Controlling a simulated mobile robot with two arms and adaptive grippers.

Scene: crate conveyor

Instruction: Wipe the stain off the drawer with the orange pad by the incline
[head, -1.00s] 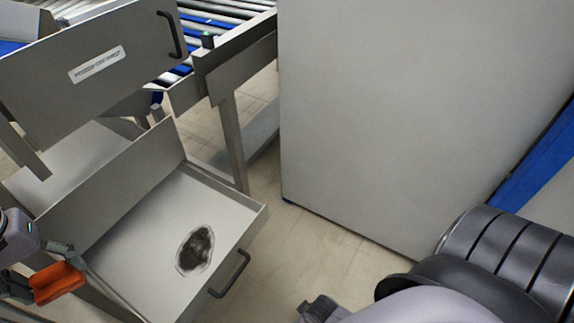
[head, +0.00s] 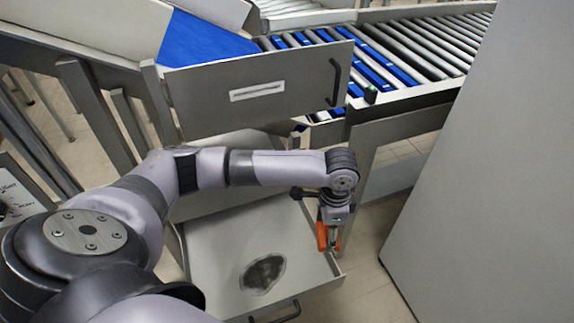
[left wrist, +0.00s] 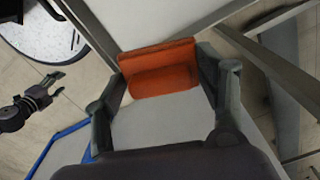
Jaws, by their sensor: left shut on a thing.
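The open drawer (head: 215,262) is pale grey and stands pulled out at the bottom middle of the head view. A dark brown, blotchy stain (head: 263,274) lies on its floor, in full view. My left gripper (head: 329,238) points down at the drawer's right side, to the right of the stain. It is shut on the orange pad (head: 321,237). In the left wrist view the pad (left wrist: 160,70) sits between the two fingers. I cannot tell whether the pad touches the drawer. My right gripper (left wrist: 52,85) shows at the left of the left wrist view, its fingers apart and empty.
A grey panel with a label and black handle (head: 258,92) stands upright behind the drawer. Behind it are the blue incline (head: 205,40) and a roller conveyor (head: 400,50). A large grey cabinet (head: 490,190) stands at the right, with floor between it and the drawer.

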